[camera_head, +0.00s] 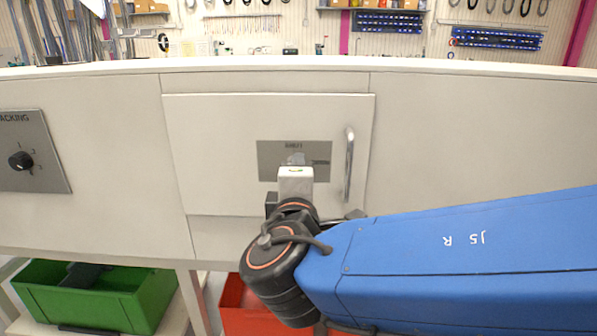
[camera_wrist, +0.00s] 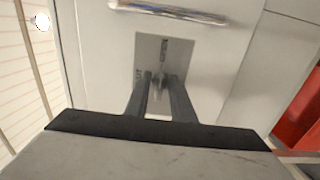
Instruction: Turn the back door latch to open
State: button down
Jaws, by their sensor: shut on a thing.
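The back door (camera_head: 225,140) is a pale panel in the white cabinet front, and it looks closed. A grey plate (camera_head: 267,167) with small dark lettering sits on it and also shows in the wrist view (camera_wrist: 146,52). The latch (camera_head: 297,157) is a small metal piece at the plate's middle, largely hidden by my gripper. In the wrist view, my gripper (camera_wrist: 159,80) has its two dark fingers reaching to the plate, shut on the latch between their tips. A chrome bar handle (camera_head: 349,165) stands upright right of the plate; it crosses the top of the wrist view (camera_wrist: 170,11).
A grey plate with a black rotary knob (camera_head: 20,160) is at the left. A green bin (camera_head: 95,298) and a red bin (camera_head: 240,312) stand below the cabinet. Tools and blue racks (camera_head: 387,23) hang on the back wall. The cabinet front to the right is bare.

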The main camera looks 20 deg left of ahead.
dwell(0.4)
jog(key=c, duration=1.8)
grip_release()
jog(key=shift+c, duration=0.2)
jog(key=shift+s, duration=0.1)
jog(key=v, duration=1.7)
jog(key=shift+d, duration=0.15)
